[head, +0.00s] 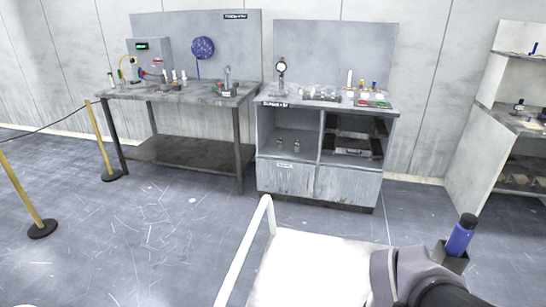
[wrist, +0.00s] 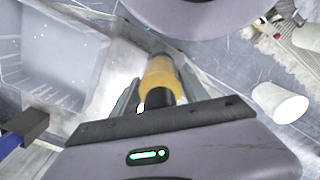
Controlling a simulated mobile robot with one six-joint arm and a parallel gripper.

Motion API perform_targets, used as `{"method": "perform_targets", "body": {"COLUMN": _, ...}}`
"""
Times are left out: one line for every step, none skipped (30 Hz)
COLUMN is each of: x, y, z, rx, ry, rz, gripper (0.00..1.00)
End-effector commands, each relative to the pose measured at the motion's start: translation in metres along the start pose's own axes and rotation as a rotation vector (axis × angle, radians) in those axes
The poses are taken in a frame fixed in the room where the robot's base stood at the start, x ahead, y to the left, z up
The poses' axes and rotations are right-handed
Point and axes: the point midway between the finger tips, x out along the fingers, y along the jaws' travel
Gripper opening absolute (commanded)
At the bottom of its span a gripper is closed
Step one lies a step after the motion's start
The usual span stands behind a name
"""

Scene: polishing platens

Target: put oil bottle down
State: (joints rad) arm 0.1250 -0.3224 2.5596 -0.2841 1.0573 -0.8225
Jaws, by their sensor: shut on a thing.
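An amber bottle with a black end (wrist: 160,76) shows in the wrist view, and I take it for the oil bottle. My gripper (wrist: 157,92) is shut on it, with one grey finger on each side. Its far end runs up under a grey part of my arm, and what lies beneath it is hard to tell. In the head view my arm is at the bottom right, and neither the gripper nor the amber bottle can be made out there.
A grey bin (wrist: 55,60) lies left of the gripper, and a white cup (wrist: 280,103) lies right. A blue bottle (head: 460,238) sits in a dark holder. Farther off stand a workbench (head: 185,92), a grey cabinet (head: 290,180) and shelves (head: 482,140). Open floor lies before them; posts stand left.

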Motion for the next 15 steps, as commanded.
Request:
{"method": "perform_targets", "body": {"x": -0.002, "y": 0.001, "z": -0.004, "rx": 0.0, "ry": -0.003, "rz": -0.002, "gripper": 0.0}}
{"method": "perform_targets", "body": {"x": -0.003, "y": 0.002, "z": -0.008, "rx": -0.002, "ry": -0.003, "rz": -0.002, "gripper": 0.0}}
{"method": "perform_targets", "body": {"x": -0.004, "y": 0.004, "z": -0.017, "rx": -0.003, "ry": -0.006, "rz": -0.004, "gripper": 0.0}}
{"method": "perform_targets", "body": {"x": -0.004, "y": 0.006, "z": -0.025, "rx": -0.003, "ry": -0.008, "rz": -0.005, "gripper": 0.0}}
{"method": "perform_targets", "body": {"x": -0.008, "y": 0.007, "z": -0.029, "rx": -0.002, "ry": -0.01, "rz": -0.006, "gripper": 0.0}}
{"method": "perform_targets", "body": {"x": -0.011, "y": 0.009, "z": -0.034, "rx": -0.003, "ry": -0.011, "rz": -0.006, "gripper": 0.0}}
{"method": "perform_targets", "body": {"x": -0.012, "y": 0.01, "z": -0.037, "rx": -0.004, "ry": -0.011, "rz": -0.005, "gripper": 0.0}}
{"method": "perform_targets", "body": {"x": -0.012, "y": 0.011, "z": -0.04, "rx": -0.003, "ry": -0.011, "rz": -0.005, "gripper": 0.0}}
{"method": "perform_targets", "body": {"x": -0.011, "y": 0.012, "z": -0.044, "rx": -0.003, "ry": -0.01, "rz": -0.005, "gripper": 0.0}}
{"method": "perform_targets", "body": {"x": -0.01, "y": 0.012, "z": -0.047, "rx": -0.001, "ry": -0.009, "rz": -0.005, "gripper": 0.0}}
{"method": "perform_targets", "body": {"x": -0.01, "y": 0.013, "z": -0.049, "rx": -0.001, "ry": -0.009, "rz": -0.005, "gripper": 0.0}}
{"method": "perform_targets", "body": {"x": -0.001, "y": 0.015, "z": -0.058, "rx": 0.001, "ry": -0.003, "rz": -0.002, "gripper": 0.0}}
{"method": "perform_targets", "body": {"x": 0.006, "y": 0.018, "z": -0.069, "rx": -0.001, "ry": 0.001, "rz": 0.0, "gripper": 0.0}}
{"method": "perform_targets", "body": {"x": 0.009, "y": 0.02, "z": -0.078, "rx": -0.001, "ry": 0.001, "rz": 0.0, "gripper": 0.0}}
{"method": "perform_targets", "body": {"x": 0.012, "y": 0.024, "z": -0.089, "rx": -0.001, "ry": 0.001, "rz": 0.0, "gripper": 0.0}}
